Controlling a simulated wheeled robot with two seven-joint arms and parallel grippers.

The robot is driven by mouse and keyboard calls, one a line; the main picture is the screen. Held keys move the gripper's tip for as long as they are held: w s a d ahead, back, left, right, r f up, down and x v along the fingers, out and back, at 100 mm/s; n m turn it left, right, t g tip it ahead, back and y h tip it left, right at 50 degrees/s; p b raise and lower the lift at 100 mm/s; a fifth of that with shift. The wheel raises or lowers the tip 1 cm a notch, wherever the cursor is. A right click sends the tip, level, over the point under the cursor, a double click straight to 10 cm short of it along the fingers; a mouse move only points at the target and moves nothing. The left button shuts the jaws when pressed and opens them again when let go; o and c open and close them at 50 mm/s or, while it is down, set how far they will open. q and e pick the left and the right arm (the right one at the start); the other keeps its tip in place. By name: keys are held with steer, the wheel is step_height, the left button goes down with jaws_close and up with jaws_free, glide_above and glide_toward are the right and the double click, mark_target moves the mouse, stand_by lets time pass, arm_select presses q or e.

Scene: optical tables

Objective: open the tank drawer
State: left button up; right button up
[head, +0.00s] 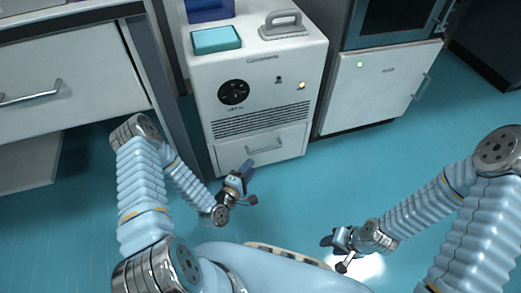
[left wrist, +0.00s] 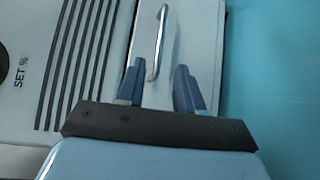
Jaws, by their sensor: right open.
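The tank drawer (head: 285,150) is the low white front panel of a white cabinet unit, below its dark vent slots, and looks closed. Its metal bar handle (head: 264,147) runs across the panel. My left gripper (head: 246,172) is in front of the drawer, just below and left of the handle in the head view. My right gripper (head: 332,250) is open and empty over the floor, away from the unit.
The white unit (head: 205,85) carries a teal box (head: 215,39) and a grey handled lid (head: 283,24). A drawer cabinet (head: 60,75) stands at left, another white cabinet (head: 375,90) at right. The teal floor (head: 420,140) is clear in front.

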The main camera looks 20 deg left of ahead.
mark_target(263, 150)
arm_select(q)
steer(key=b+x, duration=0.1)
steer(key=x, duration=1)
steer(key=shift+w, duration=0.1)
jaws_close()
